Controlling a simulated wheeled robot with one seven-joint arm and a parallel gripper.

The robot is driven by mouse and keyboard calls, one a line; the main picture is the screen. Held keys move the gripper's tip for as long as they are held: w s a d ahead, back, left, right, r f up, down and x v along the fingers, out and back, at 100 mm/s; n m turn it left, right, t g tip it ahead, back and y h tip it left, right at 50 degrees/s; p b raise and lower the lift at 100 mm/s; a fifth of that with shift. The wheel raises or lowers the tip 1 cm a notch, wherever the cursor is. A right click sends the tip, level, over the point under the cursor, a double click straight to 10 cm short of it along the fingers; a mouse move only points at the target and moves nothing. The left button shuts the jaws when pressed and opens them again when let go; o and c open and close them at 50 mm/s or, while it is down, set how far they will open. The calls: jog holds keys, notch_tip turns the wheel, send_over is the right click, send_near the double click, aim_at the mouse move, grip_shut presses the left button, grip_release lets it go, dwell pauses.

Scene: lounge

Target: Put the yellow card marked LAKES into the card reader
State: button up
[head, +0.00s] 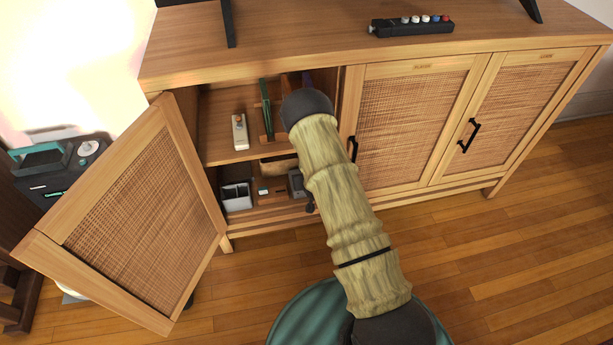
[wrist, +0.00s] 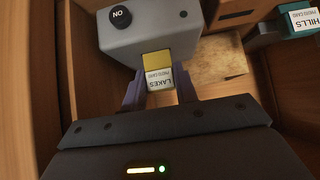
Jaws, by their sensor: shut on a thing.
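The yellow card marked LAKES (wrist: 159,80) is between the two purple fingers of my gripper (wrist: 160,86), which is shut on it. Its white label faces the wrist camera, and its yellow end points away from me. A grey box-shaped device with a black ON knob, which looks like the card reader (wrist: 146,36), is directly ahead. The card's yellow end overlaps the device's near edge in the wrist view. I cannot tell whether it touches the device or sits in a slot. In the head view my arm hides the gripper and card.
The cabinet's left door (head: 150,215) is open; wooden walls are close around my gripper. A white-and-grey box (head: 236,196) stands on the lower shelf.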

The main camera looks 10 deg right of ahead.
jog(key=shift+f+b, duration=0.3)
jog(key=shift+f, duration=0.3)
jog(key=o, duration=1)
jog(key=shift+o, duration=0.2)
jog(key=shift+r, duration=0.1)
jog(key=p+v, duration=0.6)
jog(key=v, duration=1.1)
jog(key=shift+s, duration=0.2)
jog(key=shift+r, duration=0.1)
